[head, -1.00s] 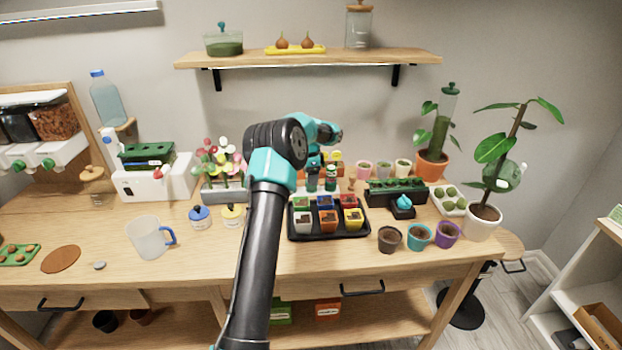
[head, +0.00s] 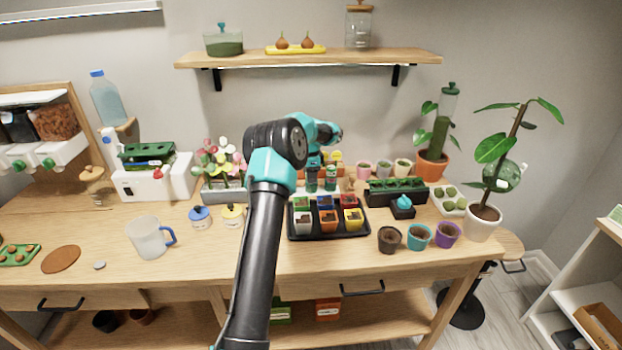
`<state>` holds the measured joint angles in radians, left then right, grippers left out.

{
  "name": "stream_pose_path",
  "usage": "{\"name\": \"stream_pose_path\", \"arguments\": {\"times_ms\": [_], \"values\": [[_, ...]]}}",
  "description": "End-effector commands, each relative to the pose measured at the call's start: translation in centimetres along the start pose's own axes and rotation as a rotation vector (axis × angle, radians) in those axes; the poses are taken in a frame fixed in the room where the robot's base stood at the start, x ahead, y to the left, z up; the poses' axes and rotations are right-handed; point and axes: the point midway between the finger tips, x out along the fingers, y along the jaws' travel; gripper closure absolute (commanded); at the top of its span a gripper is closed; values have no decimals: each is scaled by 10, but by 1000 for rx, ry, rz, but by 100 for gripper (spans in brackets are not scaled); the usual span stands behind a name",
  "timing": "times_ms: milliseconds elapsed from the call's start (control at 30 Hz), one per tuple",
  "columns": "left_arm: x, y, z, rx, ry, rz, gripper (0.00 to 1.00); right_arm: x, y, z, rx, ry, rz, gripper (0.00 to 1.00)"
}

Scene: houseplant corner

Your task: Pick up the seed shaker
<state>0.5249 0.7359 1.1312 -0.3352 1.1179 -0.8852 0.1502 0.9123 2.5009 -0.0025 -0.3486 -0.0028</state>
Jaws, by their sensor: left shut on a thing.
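The seed shaker (head: 312,182), a small dark bottle, stands behind the black seedling tray. A similar small bottle (head: 331,180) stands close beside it on the right. My left gripper (head: 313,169) is small in the head view, at the top of the shaker, and is shut on it. The shaker looks upright; I cannot tell whether its base touches the table. My left arm's dark link and teal joints cover the area just left of it. My right gripper is not in view.
The black tray (head: 328,236) of colored pots lies in front of the shaker. A planter of flowers (head: 222,172) is at the left, and small pots and a black planter (head: 396,192) are at the right. A shelf (head: 310,58) hangs above.

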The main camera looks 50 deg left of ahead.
Motion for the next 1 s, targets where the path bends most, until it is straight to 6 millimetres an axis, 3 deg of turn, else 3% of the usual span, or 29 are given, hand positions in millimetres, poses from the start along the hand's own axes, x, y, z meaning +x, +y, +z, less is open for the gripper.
{"name": "stream_pose_path", "arguments": {"times_ms": [367,800,1000], "values": [[-7,0,0,0,1,-1,84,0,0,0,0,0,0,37],[-78,0,-1,-1,3,-3,84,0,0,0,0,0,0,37],[-98,0,0,0,0,-1,84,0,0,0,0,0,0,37]]}}
